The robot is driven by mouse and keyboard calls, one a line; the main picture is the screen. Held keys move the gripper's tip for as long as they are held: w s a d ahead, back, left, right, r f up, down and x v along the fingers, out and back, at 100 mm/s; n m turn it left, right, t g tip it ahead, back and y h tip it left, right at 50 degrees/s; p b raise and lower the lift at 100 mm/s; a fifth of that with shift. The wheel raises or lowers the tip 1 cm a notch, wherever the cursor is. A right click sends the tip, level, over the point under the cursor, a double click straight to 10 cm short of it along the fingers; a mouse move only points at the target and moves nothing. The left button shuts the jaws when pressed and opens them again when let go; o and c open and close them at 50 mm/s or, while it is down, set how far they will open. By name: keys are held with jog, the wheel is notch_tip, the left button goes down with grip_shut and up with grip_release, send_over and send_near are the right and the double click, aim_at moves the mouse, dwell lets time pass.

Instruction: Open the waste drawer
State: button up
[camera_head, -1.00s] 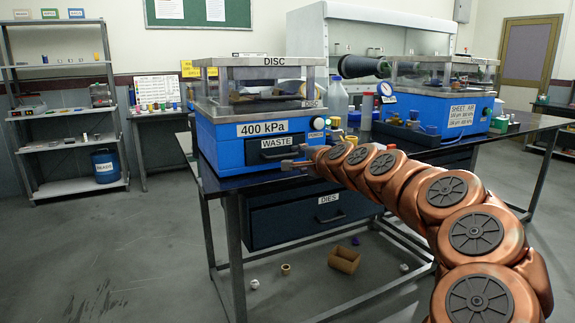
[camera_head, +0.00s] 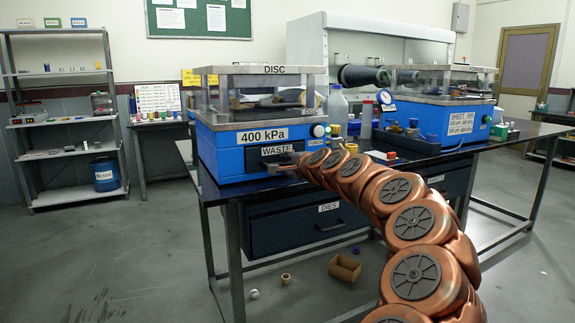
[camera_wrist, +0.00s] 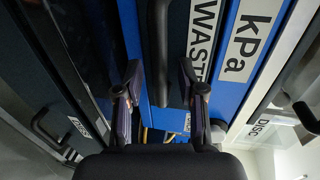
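The waste drawer (camera_head: 258,160) is a dark front with a bar handle, set in the blue "400 kPa" DISC machine (camera_head: 225,152) under a white WASTE label. It looks closed. My gripper (camera_head: 273,169) is at the drawer front, small and partly hidden by my arm. In the wrist view my gripper (camera_wrist: 159,78) has its two fingers apart, one on each side of the black handle (camera_wrist: 158,45). The WASTE label (camera_wrist: 202,38) shows beside the right finger. I cannot tell whether the fingers touch the handle.
The DIES drawer (camera_head: 290,229) is under the black table (camera_head: 222,190), below the machine. A second blue machine (camera_head: 430,124) and bottles stand to the right. A brown open box (camera_head: 344,267) and small items lie on the floor. The floor at left is clear.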

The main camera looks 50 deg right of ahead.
grip_shut()
dwell(0.6)
